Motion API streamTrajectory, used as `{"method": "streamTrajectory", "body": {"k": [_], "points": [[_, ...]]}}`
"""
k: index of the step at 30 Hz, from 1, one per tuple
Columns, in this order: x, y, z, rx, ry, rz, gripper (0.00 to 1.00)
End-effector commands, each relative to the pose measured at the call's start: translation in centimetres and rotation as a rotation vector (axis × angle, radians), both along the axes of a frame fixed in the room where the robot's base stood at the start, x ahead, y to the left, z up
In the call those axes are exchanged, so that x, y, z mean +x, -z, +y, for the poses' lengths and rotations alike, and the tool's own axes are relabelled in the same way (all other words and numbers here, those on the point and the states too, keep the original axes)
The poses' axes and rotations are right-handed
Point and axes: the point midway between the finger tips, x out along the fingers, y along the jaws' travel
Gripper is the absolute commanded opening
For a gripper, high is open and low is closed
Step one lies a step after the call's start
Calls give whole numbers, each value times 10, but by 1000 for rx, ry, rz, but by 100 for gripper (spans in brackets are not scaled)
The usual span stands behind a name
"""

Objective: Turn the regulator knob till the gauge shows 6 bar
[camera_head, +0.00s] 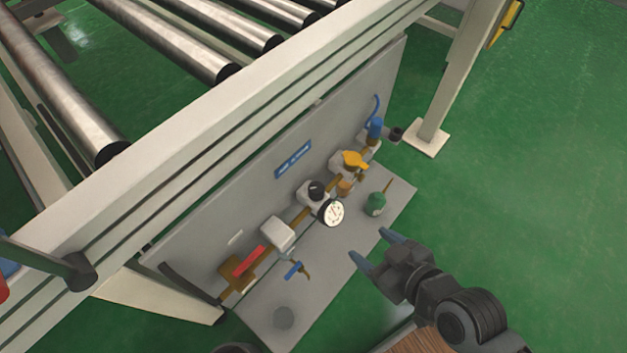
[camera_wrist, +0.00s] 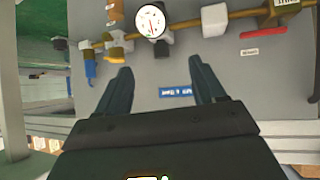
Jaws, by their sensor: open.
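The regulator knob (camera_head: 316,187) is a black cap on a grey body on the panel in the head view. In the wrist view a dark part that may be the knob (camera_wrist: 162,48) shows just below the gauge. The round white gauge (camera_head: 331,212) sits beside the regulator; it also shows in the wrist view (camera_wrist: 150,20), with a reddish needle whose reading is too small to tell. My gripper (camera_head: 371,248) is open and empty, in front of the panel and apart from the knob. Its two fingers also show in the wrist view (camera_wrist: 161,78).
The grey panel (camera_head: 220,215) hangs under the roller conveyor frame (camera_head: 200,125). Along the pipe are a red-handled valve (camera_head: 249,261), a yellow valve (camera_head: 355,160) and a blue fitting (camera_head: 375,129). A green piece (camera_head: 376,204) stands on the lower shelf (camera_head: 330,285). Green floor lies open at right.

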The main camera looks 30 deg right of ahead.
Motion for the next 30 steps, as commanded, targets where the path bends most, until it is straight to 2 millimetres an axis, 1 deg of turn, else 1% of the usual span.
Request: {"method": "streamTrajectory", "body": {"k": [1, 3, 6, 9, 12, 15, 20, 23, 30], "points": [[20, 4, -3, 1, -20, 14, 69], [44, 13, -4, 5, -65, 46, 69], [76, 21, -7, 12, -138, 84, 69], [106, 22, -11, 18, -215, 108, 69], [129, 20, -15, 22, -281, 123, 69], [143, 18, -18, 23, -331, 132, 69], [152, 19, -19, 26, -365, 137, 69], [158, 26, -17, 26, -366, 138, 69], [181, 53, -5, 25, -365, 139, 69]]}}
